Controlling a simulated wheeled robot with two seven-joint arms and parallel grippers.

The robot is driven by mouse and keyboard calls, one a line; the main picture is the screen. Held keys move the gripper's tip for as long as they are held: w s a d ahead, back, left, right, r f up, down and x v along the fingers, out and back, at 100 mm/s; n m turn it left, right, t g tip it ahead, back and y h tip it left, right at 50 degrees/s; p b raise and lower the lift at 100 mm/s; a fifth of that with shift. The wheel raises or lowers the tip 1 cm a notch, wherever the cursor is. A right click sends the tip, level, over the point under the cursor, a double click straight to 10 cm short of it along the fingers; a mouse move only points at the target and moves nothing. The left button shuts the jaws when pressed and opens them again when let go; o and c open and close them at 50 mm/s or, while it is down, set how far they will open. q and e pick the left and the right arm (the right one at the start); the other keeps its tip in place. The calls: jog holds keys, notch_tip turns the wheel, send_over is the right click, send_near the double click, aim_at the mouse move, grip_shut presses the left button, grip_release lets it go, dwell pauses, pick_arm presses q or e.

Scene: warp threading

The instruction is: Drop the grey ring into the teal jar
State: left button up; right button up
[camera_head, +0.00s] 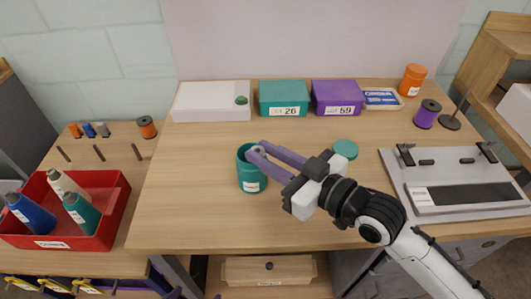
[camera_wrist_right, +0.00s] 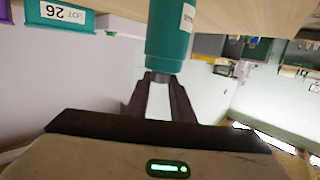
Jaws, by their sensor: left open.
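The teal jar (camera_head: 252,178) stands upright on the table with its mouth open and a label on its front. My right gripper (camera_head: 258,150) comes in from the right, with its purple fingers at the jar's mouth. The grey ring (camera_head: 259,150) is between the fingertips, over the jar's opening. In the right wrist view the fingers close on the grey ring (camera_wrist_right: 159,77), right at the mouth of the teal jar (camera_wrist_right: 169,40). The ring's lower part and the jar's inside are hidden. My left gripper is not in view.
A teal round lid (camera_head: 345,149) lies right of the jar. White, teal (camera_head: 284,92) and purple (camera_head: 336,92) boxes line the back. A grey board (camera_head: 405,175) lies at right, spools (camera_head: 428,112) stand behind it, and a red bin (camera_head: 113,205) is at left. The table's left front is clear.

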jog(key=o, duration=0.5)
jog(key=shift+s+d, duration=0.2)
jog(key=shift+d, duration=0.05)
jog(key=v, duration=0.9)
jog(key=shift+s+d+b, duration=0.2)
jog(key=shift+s+b, duration=0.05)
jog(key=shift+b, duration=0.05)
